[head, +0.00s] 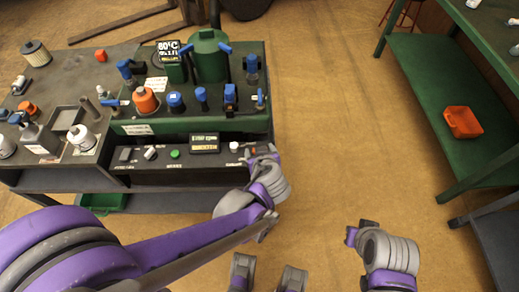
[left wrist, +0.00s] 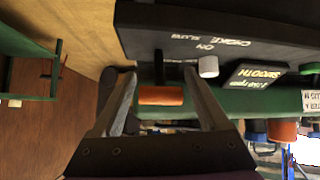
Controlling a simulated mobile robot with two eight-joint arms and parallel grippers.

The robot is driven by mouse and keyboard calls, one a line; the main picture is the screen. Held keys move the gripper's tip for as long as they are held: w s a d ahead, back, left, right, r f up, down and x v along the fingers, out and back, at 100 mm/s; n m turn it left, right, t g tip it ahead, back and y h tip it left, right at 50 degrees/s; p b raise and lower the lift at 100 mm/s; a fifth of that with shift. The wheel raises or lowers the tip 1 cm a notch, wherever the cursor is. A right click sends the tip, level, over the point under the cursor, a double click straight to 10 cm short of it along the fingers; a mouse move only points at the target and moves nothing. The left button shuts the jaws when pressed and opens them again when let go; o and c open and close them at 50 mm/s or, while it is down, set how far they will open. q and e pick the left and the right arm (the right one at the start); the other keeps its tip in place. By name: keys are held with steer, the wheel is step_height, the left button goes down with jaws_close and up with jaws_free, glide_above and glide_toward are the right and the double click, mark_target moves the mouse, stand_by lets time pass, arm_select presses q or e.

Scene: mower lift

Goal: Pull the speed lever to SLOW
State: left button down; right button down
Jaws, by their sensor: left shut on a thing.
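The speed lever (left wrist: 161,96) has an orange grip on a dark stem and stands out from the dark control panel (left wrist: 215,25) in the left wrist view. Upside-down SLOW lettering is on the panel just beyond and to the right of the stem. My left gripper (left wrist: 160,86) has one finger on each side of the grip and is shut on it. In the head view my left gripper (head: 262,150) is at the right end of the panel (head: 180,172) and mostly covers the lever.
A white choke knob (left wrist: 208,67) is close beside my gripper's right finger. A small display (head: 205,143) and a green button (head: 174,154) are further left on the panel. A green shelf (head: 425,85) with an orange bin (head: 462,122) stands right, across open floor.

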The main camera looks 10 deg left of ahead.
arm_select(q)
jaws_free()
steer(key=shift+d, duration=0.1)
steer(key=p+v, duration=0.2)
steer(key=v, duration=0.8)
steer(key=shift+s+r+p, duration=0.25)
steer(key=shift+p, duration=0.1)
steer(key=s+a+r+m+g+h+p, duration=0.3)
steer(key=s+a+r+m+p, duration=0.2)
steer(key=a, duration=0.5)
steer(key=s+p, duration=0.2)
steer(key=s, duration=0.1)
steer(key=shift+s+r+m+g+h, duration=0.15)
steer(key=shift+r+m+g+h, duration=0.15)
steer(key=shift+r+g+h, duration=0.1)
